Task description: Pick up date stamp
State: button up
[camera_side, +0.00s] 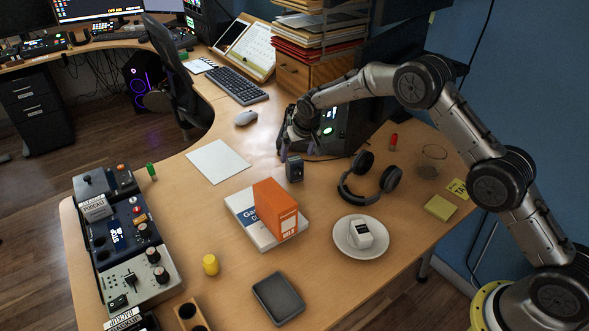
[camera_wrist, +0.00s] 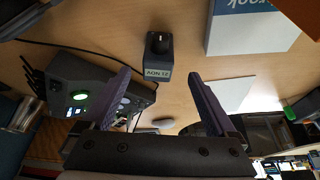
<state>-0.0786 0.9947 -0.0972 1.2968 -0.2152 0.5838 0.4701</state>
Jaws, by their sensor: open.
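The date stamp (camera_side: 294,168) is a small dark block standing upright on the desk, left of the headphones. My gripper (camera_side: 298,148) is open and empty, just behind and above the stamp in the side view. In the wrist view the stamp lies beyond the fingertips of my gripper (camera_wrist: 160,77), roughly centred between them and apart from both.
A black box with lit displays (camera_side: 335,125) stands close behind my gripper, with a cable along the desk. Headphones (camera_side: 369,180) lie to the right. An orange box (camera_side: 275,208) on a white book (camera_side: 240,212) stands in front. A paper sheet (camera_side: 218,161) lies left.

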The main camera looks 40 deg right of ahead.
aim_at(295, 160)
jog(key=shift+x, duration=3.7)
jog(key=shift+w+d+r, duration=0.1)
jog(key=shift+w+d, duration=0.1)
grip_shut()
jog(key=shift+r, duration=0.1)
